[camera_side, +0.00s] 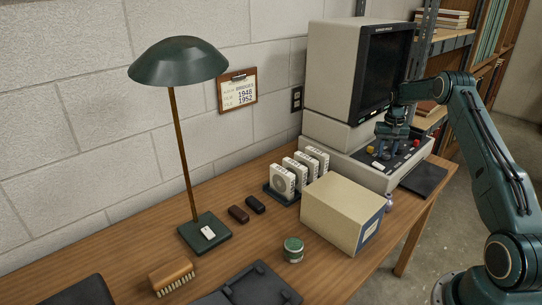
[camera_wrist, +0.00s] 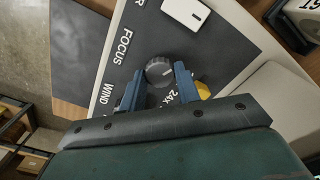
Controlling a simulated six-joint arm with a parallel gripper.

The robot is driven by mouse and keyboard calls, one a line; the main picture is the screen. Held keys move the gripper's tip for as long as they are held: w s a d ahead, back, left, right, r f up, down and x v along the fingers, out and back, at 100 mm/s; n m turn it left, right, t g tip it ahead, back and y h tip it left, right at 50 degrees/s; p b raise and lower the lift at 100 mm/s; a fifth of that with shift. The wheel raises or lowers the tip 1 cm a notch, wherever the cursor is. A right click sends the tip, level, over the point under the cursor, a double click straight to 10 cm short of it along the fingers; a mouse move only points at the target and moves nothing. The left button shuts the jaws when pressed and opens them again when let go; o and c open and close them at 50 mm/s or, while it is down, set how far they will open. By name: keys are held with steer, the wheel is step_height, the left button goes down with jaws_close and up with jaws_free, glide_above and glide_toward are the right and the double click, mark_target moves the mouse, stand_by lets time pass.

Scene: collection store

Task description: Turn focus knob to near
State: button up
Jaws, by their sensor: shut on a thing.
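The focus knob (camera_wrist: 158,70) is dark, round and grey, with a short pale mark on its top, next to the word FOCUS on the dark control panel (camera_wrist: 182,45). My gripper (camera_wrist: 157,82) is shut on the knob, one blue finger on each side. In the side view, my gripper (camera_side: 388,150) reaches down onto the sloping panel of the microfilm reader (camera_side: 335,68) from above. The knob cannot be made out there behind the fingers. No near label is readable.
A white switch (camera_wrist: 186,14) and a yellow button (camera_wrist: 203,90) sit close to the knob. A cream box (camera_side: 335,208) stands before the reader, beside several film boxes (camera_side: 283,181). A green lamp (camera_side: 180,62) and brush (camera_side: 172,276) are farther left.

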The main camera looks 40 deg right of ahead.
mark_target(386, 153)
steer(key=n, duration=0.6)
stand_by(0.4)
steer(key=shift+r, duration=0.1)
steer(key=o, duration=1)
step_height(386, 153, up, 14)
steer(key=shift+f, duration=0.15)
steer(key=shift+a, duration=0.1)
stand_by(0.4)
